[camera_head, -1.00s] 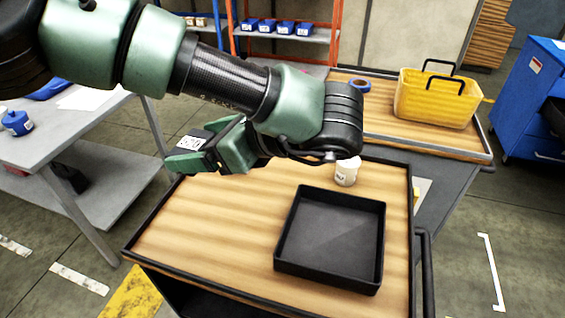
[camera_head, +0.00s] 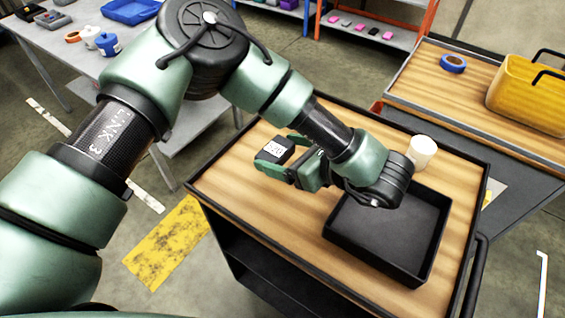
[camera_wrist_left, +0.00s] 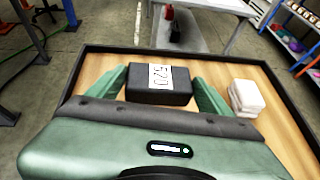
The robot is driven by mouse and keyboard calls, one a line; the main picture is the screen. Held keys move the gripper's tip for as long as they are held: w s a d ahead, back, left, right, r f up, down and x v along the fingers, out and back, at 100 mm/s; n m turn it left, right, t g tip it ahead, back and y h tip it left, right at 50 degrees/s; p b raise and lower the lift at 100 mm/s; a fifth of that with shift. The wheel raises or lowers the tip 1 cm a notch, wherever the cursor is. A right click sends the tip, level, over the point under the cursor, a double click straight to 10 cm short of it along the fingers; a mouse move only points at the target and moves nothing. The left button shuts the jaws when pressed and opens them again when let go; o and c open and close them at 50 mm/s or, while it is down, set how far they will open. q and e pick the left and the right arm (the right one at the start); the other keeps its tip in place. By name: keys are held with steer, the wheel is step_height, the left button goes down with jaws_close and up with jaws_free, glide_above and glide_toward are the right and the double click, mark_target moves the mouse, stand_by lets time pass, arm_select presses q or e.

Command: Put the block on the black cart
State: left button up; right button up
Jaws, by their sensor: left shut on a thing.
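The block (camera_head: 277,147) is a small black box with a white label on top. My left gripper (camera_head: 280,154) is shut on it, over the far left part of the black cart's wooden top (camera_head: 237,178). In the left wrist view the block (camera_wrist_left: 158,92) sits between the two green fingers, with the cart's black rim (camera_wrist_left: 92,62) beyond it. I cannot tell whether the block touches the top. My right gripper is in neither view.
A black tray (camera_head: 385,238) stands on the cart's right part, near a white jar (camera_head: 422,152). Another cart at the upper right holds a yellow tote (camera_head: 528,92) and blue tape (camera_head: 453,63). The cart top's left front is bare.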

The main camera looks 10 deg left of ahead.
arm_select(q)
steer(key=shift+w+f, duration=0.1)
steer(key=shift+f, duration=2.3)
steer(key=shift+f, duration=0.15)
steer(key=o, duration=2)
